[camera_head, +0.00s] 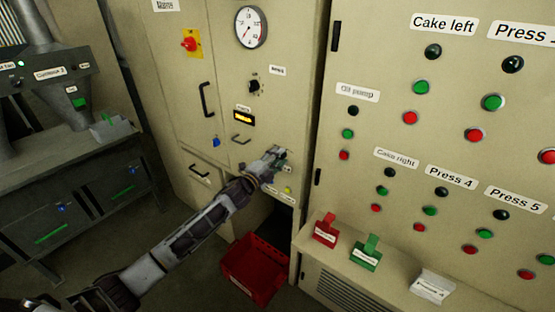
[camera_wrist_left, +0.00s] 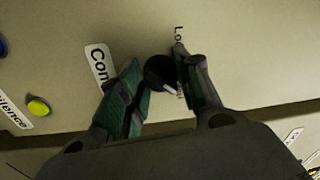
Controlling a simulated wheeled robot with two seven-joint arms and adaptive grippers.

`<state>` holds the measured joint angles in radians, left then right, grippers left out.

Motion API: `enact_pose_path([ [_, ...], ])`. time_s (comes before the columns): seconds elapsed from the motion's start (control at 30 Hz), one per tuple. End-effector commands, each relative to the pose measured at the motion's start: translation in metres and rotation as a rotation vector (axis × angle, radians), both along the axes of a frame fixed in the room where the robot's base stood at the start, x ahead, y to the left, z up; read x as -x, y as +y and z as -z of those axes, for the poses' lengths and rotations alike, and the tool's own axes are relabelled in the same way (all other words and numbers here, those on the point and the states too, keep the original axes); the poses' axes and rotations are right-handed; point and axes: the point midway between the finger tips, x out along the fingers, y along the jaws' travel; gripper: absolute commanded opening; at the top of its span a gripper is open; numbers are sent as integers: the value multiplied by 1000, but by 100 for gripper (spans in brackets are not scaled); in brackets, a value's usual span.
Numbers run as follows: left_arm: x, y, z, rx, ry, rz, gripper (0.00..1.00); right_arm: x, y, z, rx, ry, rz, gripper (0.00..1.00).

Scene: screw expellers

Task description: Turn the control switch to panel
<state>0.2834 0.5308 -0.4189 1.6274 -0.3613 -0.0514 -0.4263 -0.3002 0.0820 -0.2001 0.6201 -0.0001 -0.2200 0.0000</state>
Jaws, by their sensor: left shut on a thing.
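The control switch (camera_wrist_left: 160,70) is a round black knob with a pale pointer mark, on the beige cabinet front. In the left wrist view it sits between the two green-padded fingers of my left gripper (camera_wrist_left: 158,80). A label starting "Con" (camera_wrist_left: 99,65) is left of it, and text starting "Lo" is printed just above it. The pointer mark lies toward the lower right of the knob; other lettering there is mostly hidden by a finger. In the head view my left gripper (camera_head: 276,162) is shut at the cabinet front and covers the switch. My right gripper is not in view.
A yellow button (camera_wrist_left: 38,107) is near the switch. A button panel (camera_head: 450,110) stands at right. A red crate (camera_head: 254,268) lies below, near my arm.

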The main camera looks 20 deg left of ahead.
Motion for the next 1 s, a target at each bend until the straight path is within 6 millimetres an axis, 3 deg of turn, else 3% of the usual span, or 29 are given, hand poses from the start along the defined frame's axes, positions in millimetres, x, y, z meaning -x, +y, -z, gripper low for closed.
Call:
enact_pose_path([
  [0.43, 0, 0, 1, -12, -2, 0, 10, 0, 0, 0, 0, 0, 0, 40],
  [0.47, 0, 0, 1, -12, -2, 0, 38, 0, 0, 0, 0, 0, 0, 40],
  [0.6, 0, 0, 1, -11, -2, 1, 56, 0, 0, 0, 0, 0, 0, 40],
  [1.0, 1, 0, 0, -11, -3, -1, 56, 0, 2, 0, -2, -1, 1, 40],
])
